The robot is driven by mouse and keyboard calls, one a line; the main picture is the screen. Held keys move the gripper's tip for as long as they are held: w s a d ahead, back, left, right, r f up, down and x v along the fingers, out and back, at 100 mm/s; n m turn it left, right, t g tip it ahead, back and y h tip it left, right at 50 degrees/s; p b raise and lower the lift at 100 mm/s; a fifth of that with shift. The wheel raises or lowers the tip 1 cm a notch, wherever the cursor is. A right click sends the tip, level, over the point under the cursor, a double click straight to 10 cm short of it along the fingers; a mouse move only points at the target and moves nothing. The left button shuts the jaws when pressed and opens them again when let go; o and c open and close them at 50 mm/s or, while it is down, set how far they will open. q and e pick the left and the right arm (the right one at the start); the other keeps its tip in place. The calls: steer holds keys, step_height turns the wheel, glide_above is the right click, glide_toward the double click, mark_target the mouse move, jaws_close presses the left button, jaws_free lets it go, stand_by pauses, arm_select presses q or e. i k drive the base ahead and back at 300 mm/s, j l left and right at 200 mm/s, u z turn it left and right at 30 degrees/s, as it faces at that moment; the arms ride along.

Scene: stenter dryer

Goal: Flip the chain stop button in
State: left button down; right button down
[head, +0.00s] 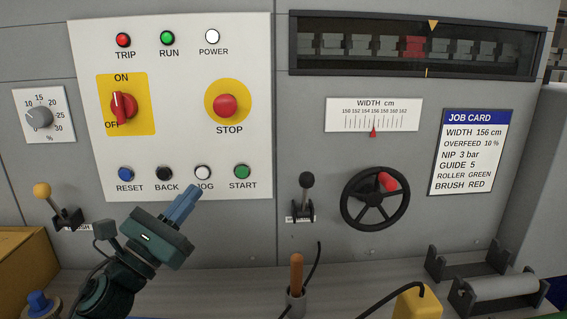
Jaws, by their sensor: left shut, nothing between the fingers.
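The red round button (225,106) marked STOP sits on a yellow disc on the white control panel (190,60). I cannot tell whether it is in or out. No label reads "chain stop". My left gripper (184,203) is shut and empty, its blue fingers pointing up and right. It shows below and left of the STOP button, in front of the panel's lower edge, just under the BACK and JOG buttons. Its distance from the panel is unclear. My right gripper is not in view.
Above it are a red ON/OFF switch (122,106) and the TRIP, RUN and POWER lamps. RESET (126,174), BACK (163,173), JOG (203,172) and START (242,171) line the bottom. A black lever (306,181) and handwheel (375,197) stand at right; a yellow-knobbed lever (42,190) at left.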

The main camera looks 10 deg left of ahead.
mark_target(224, 105)
steer(key=k+j, duration=0.3)
steer(key=k, duration=0.15)
steer(key=k+j, duration=0.3)
steer(key=k, duration=0.15)
